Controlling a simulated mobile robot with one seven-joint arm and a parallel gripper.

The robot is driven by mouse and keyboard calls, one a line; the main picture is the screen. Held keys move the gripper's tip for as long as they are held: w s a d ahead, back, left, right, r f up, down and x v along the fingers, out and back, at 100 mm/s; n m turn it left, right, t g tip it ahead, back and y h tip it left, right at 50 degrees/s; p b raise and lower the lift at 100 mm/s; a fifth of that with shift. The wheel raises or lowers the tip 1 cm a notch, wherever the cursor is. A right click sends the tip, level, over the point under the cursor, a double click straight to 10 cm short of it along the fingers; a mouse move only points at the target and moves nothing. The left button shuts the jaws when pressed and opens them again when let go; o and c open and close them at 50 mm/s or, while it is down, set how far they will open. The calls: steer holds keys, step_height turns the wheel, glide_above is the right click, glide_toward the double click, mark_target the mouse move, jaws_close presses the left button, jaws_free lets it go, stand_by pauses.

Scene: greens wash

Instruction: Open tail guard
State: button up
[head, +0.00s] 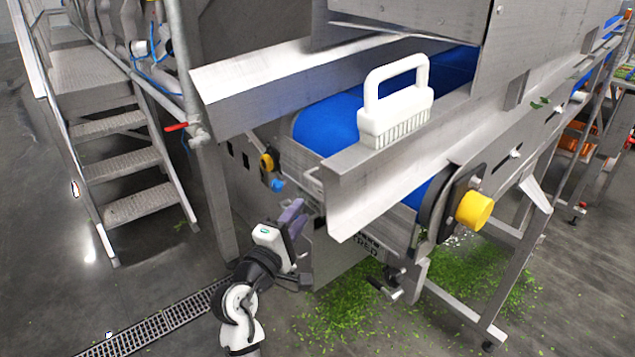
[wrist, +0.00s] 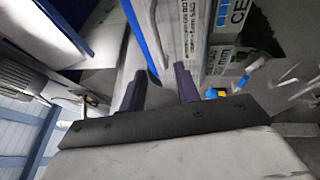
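An angled steel cover (head: 370,190), which I take to be the tail guard, sits at the near end of the blue conveyor belt (head: 335,122). A small bar handle (head: 313,182) shows at its left edge. The cover looks in place over the belt end. My gripper (head: 298,212) is low and left of the cover, just below the handle and apparently apart from it. In the wrist view, its two dark fingers (wrist: 160,88) stand apart with nothing clearly held between them. A grey panel with printed lettering (wrist: 232,35) lies beyond them.
A white brush (head: 395,105) stands upright on the frame above the cover. A yellow knob (head: 474,210) juts out at right. Green scraps (head: 350,305) litter the floor.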

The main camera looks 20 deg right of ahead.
mark_target(320, 185)
steer(key=p+x, duration=0.2)
steer(key=x, duration=0.8)
steer(key=shift+w+d+r, duration=0.1)
steer(key=shift+w+d, duration=0.15)
steer(key=shift+w, duration=0.05)
jaws_close()
